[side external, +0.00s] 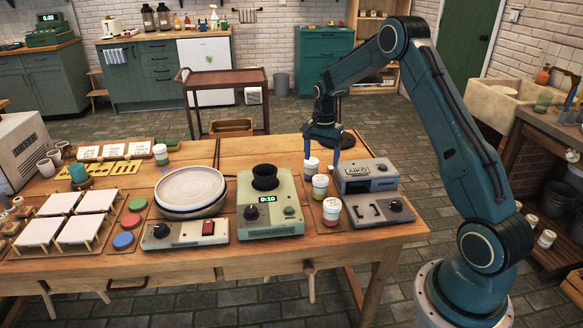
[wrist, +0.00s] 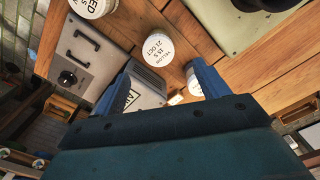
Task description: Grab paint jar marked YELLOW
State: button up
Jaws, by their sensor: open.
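The jar marked YELLOW (wrist: 167,47) has a white lid and stands upright on the table. In the side view I take it to be the middle jar (side external: 320,187) of a row of three. My gripper (side external: 322,156) points down above the back part of this row, its fingers apart. In the wrist view the gripper (wrist: 163,70) is open and empty, and the YELLOW lid shows just beyond the fingertips, between them in the picture. Nothing is held.
A jar whose label ends in ED (wrist: 92,5) stands beside YELLOW. Another jar (wrist: 194,86) is partly hidden by the right finger. The AIKO box (side external: 366,174) and a handled control box (side external: 378,209) stand close right. A timer device (side external: 270,210) stands left.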

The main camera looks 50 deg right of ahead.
aim_at(321, 178)
jog(key=shift+f, duration=1.85)
jog(key=shift+s+f, duration=0.15)
jog(key=shift+f, duration=2.45)
jog(key=c, duration=1.1)
jog(key=shift+r, duration=0.25)
notch_tip(321, 178, up, 20)
jog(key=shift+f, duration=0.15)
